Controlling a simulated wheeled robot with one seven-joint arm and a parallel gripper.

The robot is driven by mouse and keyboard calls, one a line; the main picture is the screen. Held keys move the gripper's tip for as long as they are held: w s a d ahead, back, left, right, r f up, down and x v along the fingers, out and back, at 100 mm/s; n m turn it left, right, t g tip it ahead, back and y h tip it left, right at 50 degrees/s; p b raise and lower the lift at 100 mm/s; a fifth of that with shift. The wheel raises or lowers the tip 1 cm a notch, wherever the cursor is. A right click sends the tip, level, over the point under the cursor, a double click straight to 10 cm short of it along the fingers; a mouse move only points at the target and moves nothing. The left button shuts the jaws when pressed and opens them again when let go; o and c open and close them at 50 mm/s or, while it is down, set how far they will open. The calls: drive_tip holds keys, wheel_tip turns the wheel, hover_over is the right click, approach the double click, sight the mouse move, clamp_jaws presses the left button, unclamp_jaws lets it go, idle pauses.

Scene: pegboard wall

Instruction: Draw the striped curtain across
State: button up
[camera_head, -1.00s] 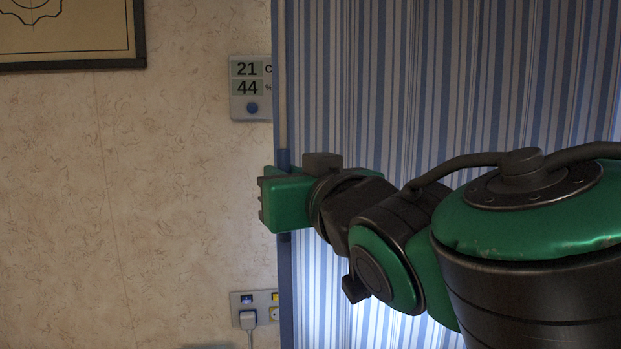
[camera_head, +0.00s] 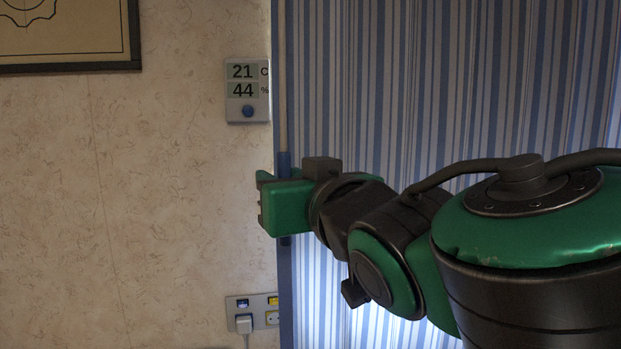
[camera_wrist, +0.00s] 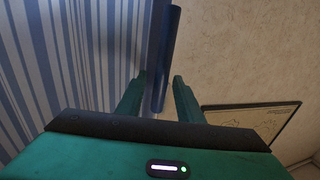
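The striped curtain (camera_head: 400,80), in blue and pale vertical stripes, fills the right half of the head view; it is at left in the wrist view (camera_wrist: 38,60). A thin tan rod with a blue handle (camera_head: 284,162) hangs at the curtain's left edge. My gripper (camera_head: 266,203) is at that handle, at the left edge of the curtain. The finger contact is dim and hard to see. The handle's middle is hidden by my gripper in the head view.
A thermometer panel (camera_head: 247,90) is on the wall left of the curtain edge. A socket plate (camera_head: 252,312) with a white plug is below it. A framed picture (camera_head: 70,40) hangs at upper left. The wall between is bare.

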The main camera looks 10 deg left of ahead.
drive_tip(key=v, duration=1)
drive_tip(key=shift+s+r, duration=0.2)
drive_tip(key=shift+s, duration=0.1)
drive_tip(key=shift+d, duration=0.1)
